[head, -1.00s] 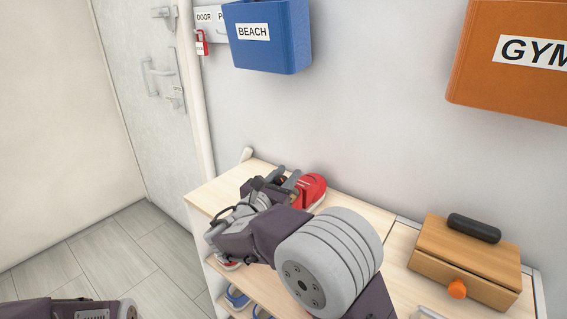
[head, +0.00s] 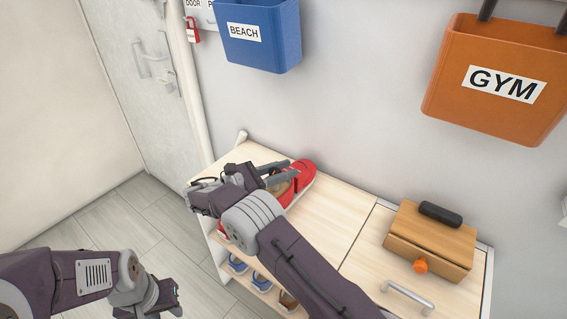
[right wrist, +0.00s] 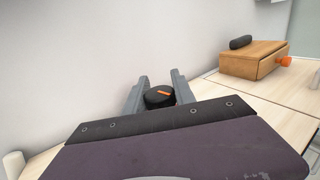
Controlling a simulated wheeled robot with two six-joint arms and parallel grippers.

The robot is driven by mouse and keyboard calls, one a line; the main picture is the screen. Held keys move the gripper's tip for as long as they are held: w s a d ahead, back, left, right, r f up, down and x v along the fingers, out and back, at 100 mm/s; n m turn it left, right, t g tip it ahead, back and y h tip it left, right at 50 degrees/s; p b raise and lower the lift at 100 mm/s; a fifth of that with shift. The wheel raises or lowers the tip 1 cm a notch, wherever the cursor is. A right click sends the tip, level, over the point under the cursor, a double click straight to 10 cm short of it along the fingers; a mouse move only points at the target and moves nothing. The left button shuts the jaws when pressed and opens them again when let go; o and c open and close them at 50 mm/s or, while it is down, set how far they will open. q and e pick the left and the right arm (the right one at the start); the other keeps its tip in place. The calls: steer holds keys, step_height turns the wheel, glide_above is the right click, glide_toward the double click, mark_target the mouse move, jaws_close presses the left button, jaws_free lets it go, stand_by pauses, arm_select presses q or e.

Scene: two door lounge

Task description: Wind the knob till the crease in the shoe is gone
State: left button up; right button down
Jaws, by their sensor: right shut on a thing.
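A red shoe (head: 303,179) lies on the light wooden cabinet top, partly hidden behind my right gripper (head: 284,174). A tan part shows in the shoe's opening. In the right wrist view a black round knob (right wrist: 158,99) with an orange mark sits between the two grey fingers of my right gripper (right wrist: 157,96), which is shut on it. The crease in the shoe cannot be made out. My left gripper (head: 168,303) is low at the left, away from the shoe, and its fingers are not clear.
A wooden box (head: 432,240) with an orange knob and a black item on top stands at the right. The blue BEACH bin (head: 262,50) and orange GYM bin (head: 497,110) hang on the wall. Shoes sit on the shelf below. The cabinet top between shoe and box is clear.

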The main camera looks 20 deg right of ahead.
steer(key=shift+r+m+g+p, duration=0.1)
steer(key=shift+m+g+p, duration=0.3)
steer(key=shift+g, duration=0.1)
steer(key=shift+s+g, duration=0.1)
steer(key=shift+g, duration=0.2)
stand_by(0.5)
steer(key=c, duration=1.1)
jaws_free()
